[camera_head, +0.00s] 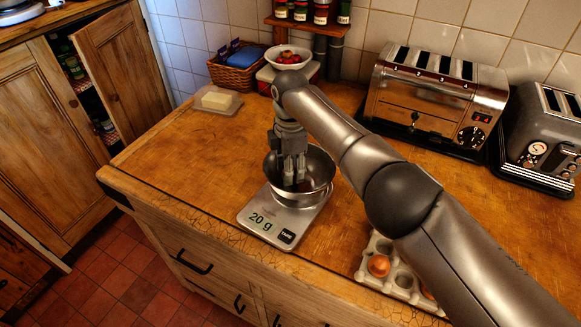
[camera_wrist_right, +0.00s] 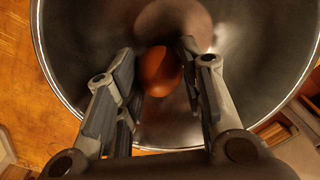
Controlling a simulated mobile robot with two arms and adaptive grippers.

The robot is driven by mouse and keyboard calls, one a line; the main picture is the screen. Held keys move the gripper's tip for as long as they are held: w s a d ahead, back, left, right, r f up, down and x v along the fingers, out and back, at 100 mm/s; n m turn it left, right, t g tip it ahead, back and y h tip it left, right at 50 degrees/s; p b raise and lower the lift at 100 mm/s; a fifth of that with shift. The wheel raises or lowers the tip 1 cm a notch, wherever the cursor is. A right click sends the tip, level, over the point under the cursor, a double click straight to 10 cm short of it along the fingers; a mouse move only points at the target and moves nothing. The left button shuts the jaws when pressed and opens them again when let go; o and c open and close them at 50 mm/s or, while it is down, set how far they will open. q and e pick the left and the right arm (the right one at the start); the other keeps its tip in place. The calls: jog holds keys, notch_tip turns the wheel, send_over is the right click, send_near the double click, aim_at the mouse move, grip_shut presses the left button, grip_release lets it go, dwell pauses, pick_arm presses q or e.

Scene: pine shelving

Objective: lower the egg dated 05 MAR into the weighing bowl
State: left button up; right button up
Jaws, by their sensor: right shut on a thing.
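The steel weighing bowl (camera_head: 322,170) stands on a flat scale (camera_head: 270,222) whose display reads 20 g. My right gripper (camera_head: 292,184) points down into the bowl. A brown egg (camera_wrist_right: 160,72) shows between its fingers (camera_wrist_right: 160,64) in the right wrist view, and the gripper is shut on it inside the bowl's rim. No date can be read on this egg. In the head view the egg is hidden by the fingers and bowl. I cannot tell whether it touches the bowl's bottom. My left gripper is not in view.
An egg tray (camera_head: 372,271) with a brown egg (camera_head: 379,266) is partly hidden under my right arm. Two toasters (camera_head: 437,95) stand at the back right. A butter dish (camera_head: 217,101), a basket (camera_head: 235,75) and a bowl of red fruit (camera_head: 288,57) are behind. The left worktop is clear.

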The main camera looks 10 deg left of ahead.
jog(key=o, duration=0.7)
jog(key=shift+o, duration=0.2)
